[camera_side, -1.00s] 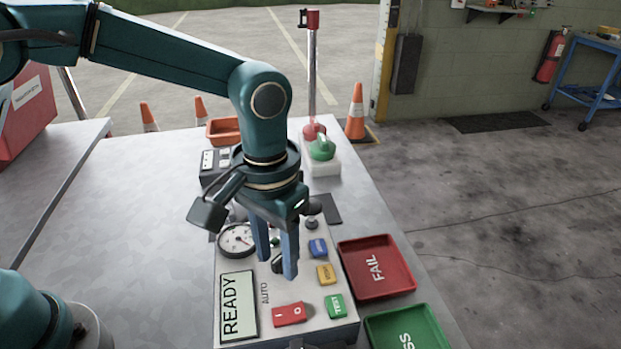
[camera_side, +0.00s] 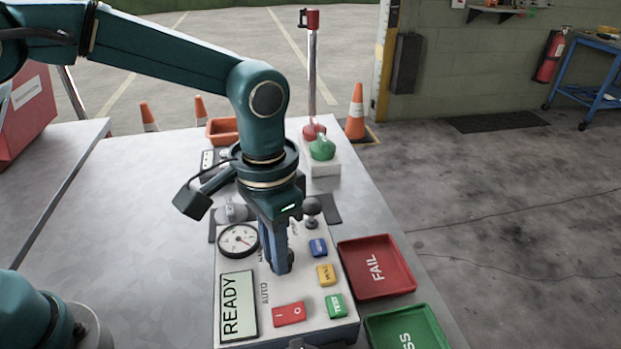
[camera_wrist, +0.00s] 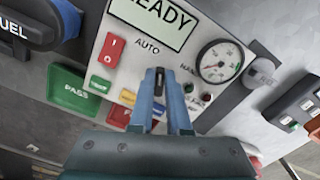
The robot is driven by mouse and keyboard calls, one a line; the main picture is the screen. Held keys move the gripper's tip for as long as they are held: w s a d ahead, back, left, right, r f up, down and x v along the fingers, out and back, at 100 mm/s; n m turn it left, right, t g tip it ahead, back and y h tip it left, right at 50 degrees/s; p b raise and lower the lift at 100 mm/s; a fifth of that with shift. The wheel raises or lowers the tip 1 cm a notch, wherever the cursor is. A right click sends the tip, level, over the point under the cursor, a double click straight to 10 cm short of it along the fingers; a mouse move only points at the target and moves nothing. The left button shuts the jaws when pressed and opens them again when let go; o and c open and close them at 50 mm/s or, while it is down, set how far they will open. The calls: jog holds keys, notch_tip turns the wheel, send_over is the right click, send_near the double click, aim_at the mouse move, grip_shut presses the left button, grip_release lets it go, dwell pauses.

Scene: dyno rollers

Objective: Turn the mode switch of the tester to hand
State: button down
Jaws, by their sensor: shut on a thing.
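The tester (camera_side: 308,258) is a light panel box on the table, with a READY display (camera_side: 238,305), a round gauge and coloured buttons. My gripper (camera_side: 281,268) points down at the panel and is shut on the mode switch, a small dark knob (camera_wrist: 159,80) between the fingertips in the wrist view. The AUTO label (camera_wrist: 147,46) is up and left of the knob there. The HAND label (camera_wrist: 188,72) is to its right, partly hidden. The fingers hide most of the knob, and I cannot tell exactly where it points.
Near the fingers are the gauge (camera_side: 238,240), a red rocker switch (camera_side: 289,314), blue (camera_side: 318,247), yellow (camera_side: 326,274) and green (camera_side: 335,306) buttons, and a dark ball knob (camera_side: 312,207). A red FAIL tray (camera_side: 405,284) and green PASS tray (camera_side: 432,318) lie to the right.

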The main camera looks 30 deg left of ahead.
jog(key=m, duration=0.6)
jog(key=shift+w+a, duration=0.2)
jog(key=shift+a, duration=0.05)
jog(key=m, duration=0.6)
jog(key=shift+w+a+r+m, duration=0.1)
jog(key=shift+w+m, duration=0.2)
jog(key=c, duration=0.9)
grip_release()
jog(key=shift+r, duration=2.55)
